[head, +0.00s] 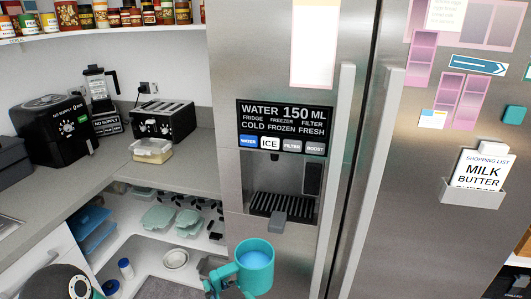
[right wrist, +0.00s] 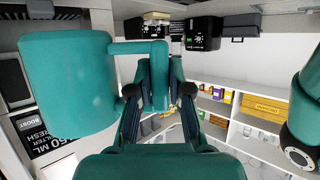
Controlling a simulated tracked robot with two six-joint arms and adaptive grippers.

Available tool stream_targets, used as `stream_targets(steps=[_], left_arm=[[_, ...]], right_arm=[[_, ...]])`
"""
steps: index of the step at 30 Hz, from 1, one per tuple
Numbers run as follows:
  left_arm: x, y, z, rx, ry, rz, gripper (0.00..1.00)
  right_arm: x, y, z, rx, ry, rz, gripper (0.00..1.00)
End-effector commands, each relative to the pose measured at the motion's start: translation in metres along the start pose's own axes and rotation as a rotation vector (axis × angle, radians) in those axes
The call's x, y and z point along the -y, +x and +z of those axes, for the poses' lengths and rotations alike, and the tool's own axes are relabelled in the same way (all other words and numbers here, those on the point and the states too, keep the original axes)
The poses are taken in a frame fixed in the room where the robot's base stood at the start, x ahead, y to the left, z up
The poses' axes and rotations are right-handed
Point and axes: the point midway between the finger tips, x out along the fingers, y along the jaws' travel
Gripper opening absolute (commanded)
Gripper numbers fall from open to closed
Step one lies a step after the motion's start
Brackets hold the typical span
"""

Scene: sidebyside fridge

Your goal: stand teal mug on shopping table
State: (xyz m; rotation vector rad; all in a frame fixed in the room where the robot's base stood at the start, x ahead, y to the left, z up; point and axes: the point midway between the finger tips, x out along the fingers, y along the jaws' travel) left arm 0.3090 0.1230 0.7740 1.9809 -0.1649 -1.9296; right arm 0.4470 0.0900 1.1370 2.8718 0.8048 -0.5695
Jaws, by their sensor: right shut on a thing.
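The teal mug (head: 256,277) is at the bottom middle of the head view, in front of and below the fridge dispenser. It looks roughly upright, and a lighter blue surface shows inside it. My right gripper (head: 214,287) is at its left side, shut on the handle. In the right wrist view the mug (right wrist: 68,95) is at the left, and the fingers of my right gripper (right wrist: 158,85) close on both sides of its handle. I cannot make out a shopping table in either view. My left gripper does not show.
The fridge dispenser (head: 284,205) is just behind the mug, and the long door handles (head: 340,150) stand out to its right. A counter (head: 180,165) with a toaster (head: 163,121) is at the left. Shelves with containers (head: 160,217) are below it.

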Motion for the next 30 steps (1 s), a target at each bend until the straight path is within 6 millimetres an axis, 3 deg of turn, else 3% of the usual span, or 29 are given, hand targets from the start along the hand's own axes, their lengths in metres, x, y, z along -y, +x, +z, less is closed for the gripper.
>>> stream_targets(steps=[5, 11, 17, 20, 24, 30], left_arm=[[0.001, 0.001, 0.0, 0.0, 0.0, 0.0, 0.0], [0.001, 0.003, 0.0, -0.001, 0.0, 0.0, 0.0], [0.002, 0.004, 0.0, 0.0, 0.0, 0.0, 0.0], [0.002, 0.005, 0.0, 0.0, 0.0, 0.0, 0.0], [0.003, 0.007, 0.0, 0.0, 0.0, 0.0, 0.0], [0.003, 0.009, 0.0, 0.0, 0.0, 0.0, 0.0]], right_arm=[[-0.012, 0.011, 0.018, 0.002, 0.006, 0.023, 0.0], [-0.026, 0.028, 0.052, 0.004, 0.021, 0.056, 0.0], [-0.052, 0.043, 0.091, 0.005, 0.062, 0.153, 0.0], [-0.074, 0.05, 0.116, 0.006, 0.099, 0.245, 0.0], [-0.121, 0.053, 0.161, 0.008, 0.187, 0.462, 0.0], [-0.198, 0.022, 0.218, 0.0, 0.362, 0.886, 0.0]])
